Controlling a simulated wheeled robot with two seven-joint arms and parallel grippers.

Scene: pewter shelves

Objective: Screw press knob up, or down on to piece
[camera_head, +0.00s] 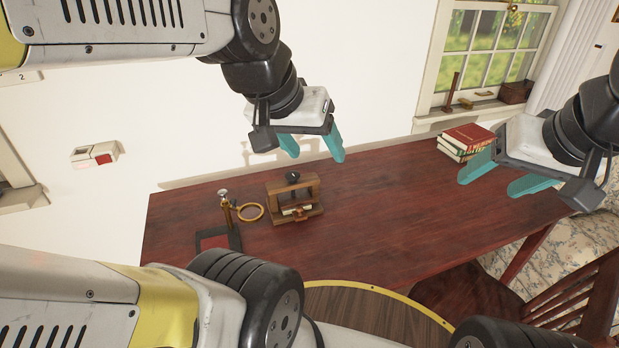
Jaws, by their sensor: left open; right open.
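A small wooden screw press (296,203) stands on the dark red table (380,198), left of its middle. Its dark knob (292,178) sits at the top of the frame. A pale piece (296,210) lies low inside the press; its contact with the screw is too small to tell. My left gripper (317,157) is open and empty, with teal fingers pointing down, above and beyond the press in the picture. My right gripper (500,178) is open and empty over the right part of the table, well away from the press.
A stand with a brass ring (250,212) and a dark base (218,240) is just left of the press. Stacked books (466,139) lie at the back right, near my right gripper. A wooden chair (560,310) is at the front right. The table's middle is clear.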

